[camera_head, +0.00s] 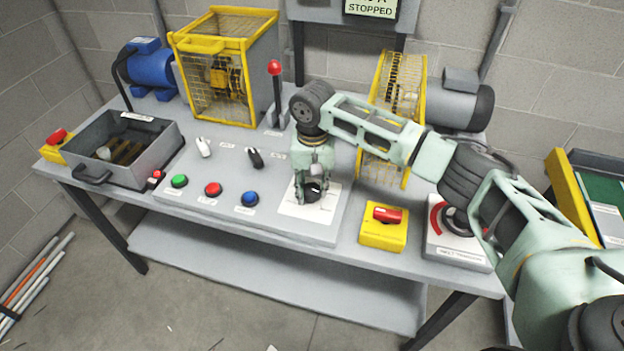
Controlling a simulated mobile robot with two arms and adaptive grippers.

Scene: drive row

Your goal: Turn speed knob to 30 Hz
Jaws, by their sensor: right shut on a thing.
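The speed knob (313,192) is black and sits on a white dial plate (300,208) at the right end of the grey control panel. My right gripper (313,183) points down over it, with its fingers closed around the knob. The fingers and wrist hide much of the knob and the dial's upper part. The pointer and scale marks are too small to read. My left gripper does not show.
Green (180,181), red (213,189) and blue (249,198) buttons lie left of the dial. A yellow box with a red switch (387,215) stands to its right. A red-topped lever (276,90) rises behind. My right arm passes before a yellow guard (393,80). A display above reads "STOPPED".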

